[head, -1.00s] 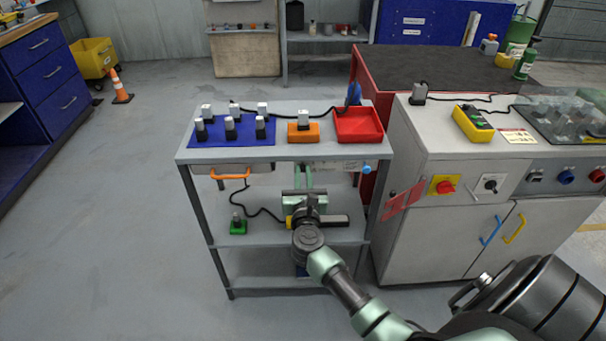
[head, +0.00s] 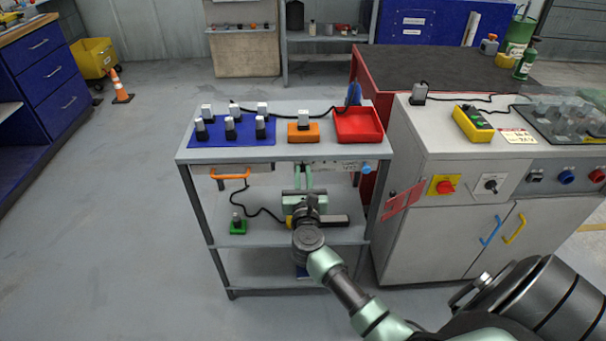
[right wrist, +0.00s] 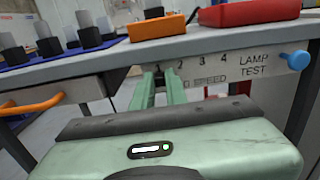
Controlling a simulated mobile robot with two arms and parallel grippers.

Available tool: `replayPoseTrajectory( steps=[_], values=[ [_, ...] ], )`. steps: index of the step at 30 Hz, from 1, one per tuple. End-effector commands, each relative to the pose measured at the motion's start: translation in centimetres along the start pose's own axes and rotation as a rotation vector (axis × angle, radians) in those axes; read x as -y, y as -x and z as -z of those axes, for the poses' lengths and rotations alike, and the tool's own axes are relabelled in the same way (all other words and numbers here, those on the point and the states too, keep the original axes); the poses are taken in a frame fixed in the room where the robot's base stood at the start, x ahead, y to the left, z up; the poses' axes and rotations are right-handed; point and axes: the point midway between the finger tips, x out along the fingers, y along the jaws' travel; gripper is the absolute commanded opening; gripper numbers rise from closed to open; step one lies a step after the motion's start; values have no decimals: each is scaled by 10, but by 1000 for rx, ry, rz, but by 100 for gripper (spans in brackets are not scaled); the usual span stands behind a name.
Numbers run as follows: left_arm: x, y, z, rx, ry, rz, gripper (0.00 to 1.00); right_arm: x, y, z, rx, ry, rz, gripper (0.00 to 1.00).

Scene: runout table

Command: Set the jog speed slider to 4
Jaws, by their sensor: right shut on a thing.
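The jog speed scale (right wrist: 205,79) is on the front edge of the table, with the marks 2, 3 and 4 readable from left to right. My right gripper (right wrist: 160,80) is shut on the slider knob, at the left end of the scale near the 1. The fingers hide most of the knob and part of the word before SPEED, so its exact setting is hard to read. In the head view my right gripper (head: 303,178) reaches the table front from below. My left gripper is not in view.
A blue lamp test button (right wrist: 298,60) sits right of the scale. An orange handle (right wrist: 32,105) sticks out on the left.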

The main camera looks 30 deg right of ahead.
Motion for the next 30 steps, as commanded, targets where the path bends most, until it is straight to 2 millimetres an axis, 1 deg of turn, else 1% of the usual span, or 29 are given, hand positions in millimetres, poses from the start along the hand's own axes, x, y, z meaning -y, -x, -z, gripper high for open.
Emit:
replayPoseTrajectory(
  steps=[2, 5, 12, 15, 18, 26, 27, 29, 30],
  values=[
    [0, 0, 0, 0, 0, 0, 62, 1, 0, 1, -1, 0, 0, 0],
    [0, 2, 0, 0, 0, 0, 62, 12, 0, 1, -3, 1, 2, 0],
    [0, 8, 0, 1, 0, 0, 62, 68, 0, 1, -3, 3, 3, 0],
    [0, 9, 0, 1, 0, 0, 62, 83, 0, 1, -2, 1, 2, 0],
    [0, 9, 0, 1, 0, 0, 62, 90, 0, 1, -2, 1, 0, 0],
    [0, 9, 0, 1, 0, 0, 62, 90, 0, 1, -2, 0, 0, 0],
    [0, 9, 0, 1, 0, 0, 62, 90, 0, 1, -2, 0, 0, 16],
    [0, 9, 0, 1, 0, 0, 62, 90, 0, 1, -2, 0, -1, 33],
    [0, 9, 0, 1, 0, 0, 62, 90, 0, 1, -2, 0, -1, 36]
  ],
)
